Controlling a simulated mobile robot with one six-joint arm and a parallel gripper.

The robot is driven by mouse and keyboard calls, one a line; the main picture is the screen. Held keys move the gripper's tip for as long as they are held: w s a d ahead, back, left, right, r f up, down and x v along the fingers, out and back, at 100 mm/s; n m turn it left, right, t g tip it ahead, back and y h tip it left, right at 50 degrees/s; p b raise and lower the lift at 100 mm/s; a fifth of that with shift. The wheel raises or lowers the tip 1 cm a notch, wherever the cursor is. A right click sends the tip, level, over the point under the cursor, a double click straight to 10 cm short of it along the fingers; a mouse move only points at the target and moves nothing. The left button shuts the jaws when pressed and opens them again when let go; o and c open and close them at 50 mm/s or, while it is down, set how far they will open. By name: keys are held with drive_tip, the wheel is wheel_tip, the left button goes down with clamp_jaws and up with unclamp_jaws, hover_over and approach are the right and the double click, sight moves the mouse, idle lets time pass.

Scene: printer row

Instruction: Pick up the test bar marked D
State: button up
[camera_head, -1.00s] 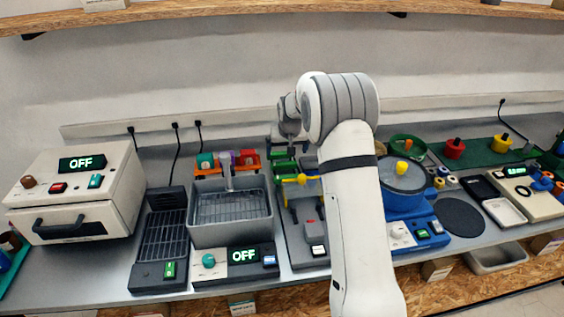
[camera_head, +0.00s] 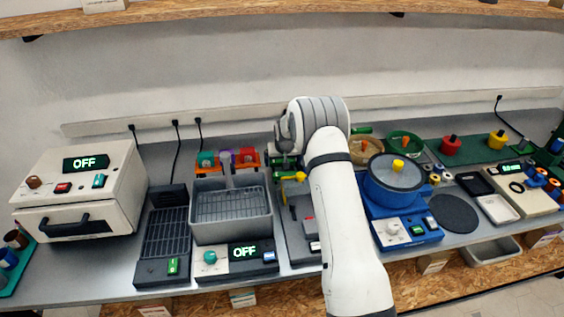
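Green bar-like pieces (camera_head: 281,162) sit at the back of the bench, behind a grey device with a yellow handle (camera_head: 290,177). I cannot read any letter on them, so I cannot tell which one is bar D. My gripper (camera_head: 284,149) is at the end of the bent white arm, just above or beside these green pieces. It is small and partly hidden by my wrist, so its fingers and any contact are unclear.
Left of my arm stand a grey basin (camera_head: 231,212), a dark grille unit (camera_head: 164,238) and a cream oven (camera_head: 81,189). An orange rack (camera_head: 247,162) with coloured pieces is behind the basin. A blue pot machine (camera_head: 393,183) stands close right of my arm.

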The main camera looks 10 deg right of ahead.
drive_tip(key=shift+c, duration=0.2)
drive_tip(key=c, duration=0.7)
